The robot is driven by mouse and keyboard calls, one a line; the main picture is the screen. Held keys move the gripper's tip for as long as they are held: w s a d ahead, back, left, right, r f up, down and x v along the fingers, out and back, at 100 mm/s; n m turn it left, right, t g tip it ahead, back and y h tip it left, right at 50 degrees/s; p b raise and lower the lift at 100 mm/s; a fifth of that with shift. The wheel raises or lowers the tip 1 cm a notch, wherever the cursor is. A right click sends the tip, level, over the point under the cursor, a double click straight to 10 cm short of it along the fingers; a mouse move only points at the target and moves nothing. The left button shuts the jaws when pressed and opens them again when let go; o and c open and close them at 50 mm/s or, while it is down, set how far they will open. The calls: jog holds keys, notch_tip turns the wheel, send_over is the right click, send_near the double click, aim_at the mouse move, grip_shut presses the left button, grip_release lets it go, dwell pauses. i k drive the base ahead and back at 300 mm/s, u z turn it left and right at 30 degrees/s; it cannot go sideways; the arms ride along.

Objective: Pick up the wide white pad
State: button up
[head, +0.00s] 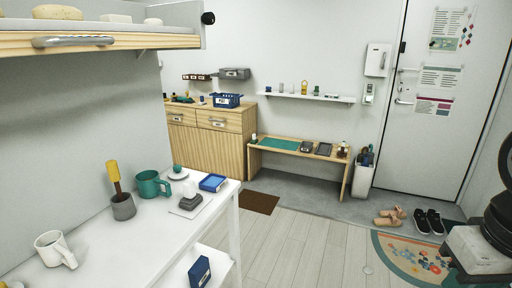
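A low white block (115,18) lies on the high wooden-fronted shelf at the upper left, between a tan oval thing and a small white round thing. A thin whitish sheet (183,213) lies flat on the white table at the left, partly covered by a dark grey stepped object (190,201). I cannot tell for certain which of these is the wide white pad. My gripper does not show in the head view; only dark rounded parts, probably of my arm, show at the right edge.
The white table (150,240) also holds a white mug (55,249), a grey cup (123,206) with a yellow-handled tool, a teal mug (152,184) and a blue tray (213,182). A wooden bench (257,150) and cabinet (210,142) stand behind. The middle floor is clear.

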aim_at(202, 102)
jog(key=i, duration=5.3)
jog(key=u, duration=2.65)
jog(key=i, duration=2.75)
jog(key=z, duration=2.25)
